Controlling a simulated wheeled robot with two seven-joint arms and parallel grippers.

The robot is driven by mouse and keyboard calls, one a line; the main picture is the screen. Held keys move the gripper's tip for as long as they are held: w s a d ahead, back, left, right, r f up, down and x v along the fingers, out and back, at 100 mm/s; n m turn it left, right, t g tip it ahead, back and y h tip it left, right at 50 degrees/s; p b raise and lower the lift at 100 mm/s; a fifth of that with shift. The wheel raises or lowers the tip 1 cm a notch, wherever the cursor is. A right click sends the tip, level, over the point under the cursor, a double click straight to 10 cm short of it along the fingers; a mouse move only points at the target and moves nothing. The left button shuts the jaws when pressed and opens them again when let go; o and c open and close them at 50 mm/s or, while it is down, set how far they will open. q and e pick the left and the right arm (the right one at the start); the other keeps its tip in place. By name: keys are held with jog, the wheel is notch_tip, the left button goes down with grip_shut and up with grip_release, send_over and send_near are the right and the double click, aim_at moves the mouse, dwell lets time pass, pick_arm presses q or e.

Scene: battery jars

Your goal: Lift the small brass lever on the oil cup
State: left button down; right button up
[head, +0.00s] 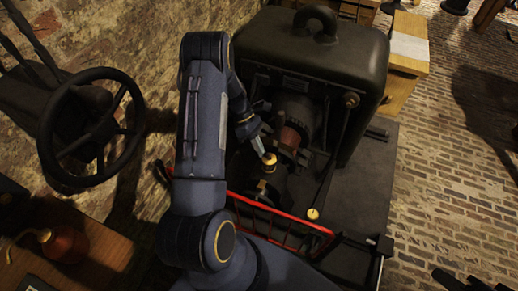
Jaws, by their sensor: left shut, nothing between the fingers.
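The oil cup (268,165) is a small brass piece in front of the dark machine, at the middle of the head view. The small brass lever cannot be made out apart from the cup's top. My left gripper (262,148) reaches down from the upper left, with its pale fingertips right at the top of the cup. Its fingers are shut with nothing between them. Whether they touch the cup or lever cannot be told. My right gripper is not clearly seen.
The dark machine housing (305,55) with a top handle stands behind the cup. A red rail (275,218) runs in front. A rod with a brass knob (313,213) is to the right. A black handwheel (90,130) stands left. Brick floor (445,190) is open at right.

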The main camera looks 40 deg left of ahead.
pick_arm(q)
jog(key=shift+w+r+n+g+h, duration=0.1)
jog(key=shift+w+n+g+h, duration=0.2)
jog(key=shift+w+g, duration=0.25)
jog(key=shift+w+a+r+b, duration=0.1)
jog(key=shift+w+b, duration=0.15)
jog(key=shift+b, duration=0.1)
dwell(1.2)
dwell(0.6)
